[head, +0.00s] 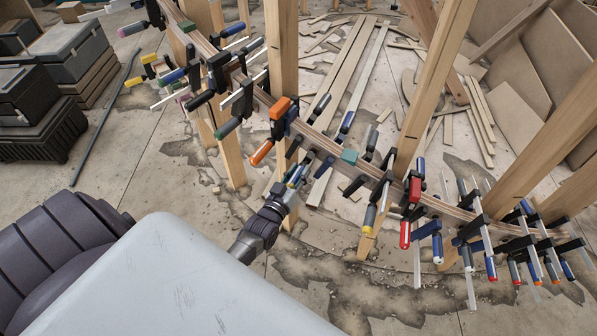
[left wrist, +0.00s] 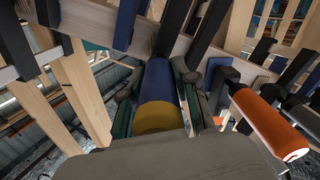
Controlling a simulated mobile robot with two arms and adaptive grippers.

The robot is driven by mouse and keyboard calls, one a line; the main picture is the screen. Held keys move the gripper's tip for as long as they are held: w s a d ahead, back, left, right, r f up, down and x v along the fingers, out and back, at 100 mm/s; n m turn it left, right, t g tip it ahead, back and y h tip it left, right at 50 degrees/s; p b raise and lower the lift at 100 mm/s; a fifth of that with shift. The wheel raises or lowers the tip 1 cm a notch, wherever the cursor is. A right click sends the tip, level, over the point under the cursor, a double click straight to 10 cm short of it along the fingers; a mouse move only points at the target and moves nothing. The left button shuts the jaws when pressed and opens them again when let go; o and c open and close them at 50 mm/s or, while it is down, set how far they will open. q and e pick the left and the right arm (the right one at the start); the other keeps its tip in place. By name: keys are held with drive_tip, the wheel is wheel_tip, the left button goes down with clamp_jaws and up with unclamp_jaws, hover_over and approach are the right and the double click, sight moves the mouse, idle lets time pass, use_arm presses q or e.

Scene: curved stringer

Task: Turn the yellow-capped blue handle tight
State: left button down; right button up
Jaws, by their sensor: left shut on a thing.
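The blue handle with the yellow cap (left wrist: 158,88) is in the middle of the left wrist view, its yellow end towards the camera. My left gripper (left wrist: 157,98) is shut on it, with one finger along each side of the handle. In the head view my left gripper (head: 287,188) reaches up from below to the underside of the curved stringer, and the blue handle (head: 296,174) shows only in part at its fingertips. My right gripper is in neither view.
The curved wooden stringer (head: 330,147) carries many clamps with coloured handles. An orange handle (left wrist: 262,118) is close to the right of my left gripper in the wrist view. Wooden posts (head: 281,60) stand along the stringer. Black cases (head: 75,50) are at the far left.

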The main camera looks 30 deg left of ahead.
use_arm(q)
drive_tip(key=shift+s+f, duration=0.1)
drive_tip(key=shift+f, duration=0.05)
drive_tip(key=c, duration=0.9)
unclamp_jaws()
drive_tip(key=shift+o, duration=0.2)
drive_tip(key=s+d, duration=0.1)
drive_tip(key=s, duration=1.1)
drive_tip(key=shift+d, duration=0.25)
drive_tip(key=shift+w, duration=0.1)
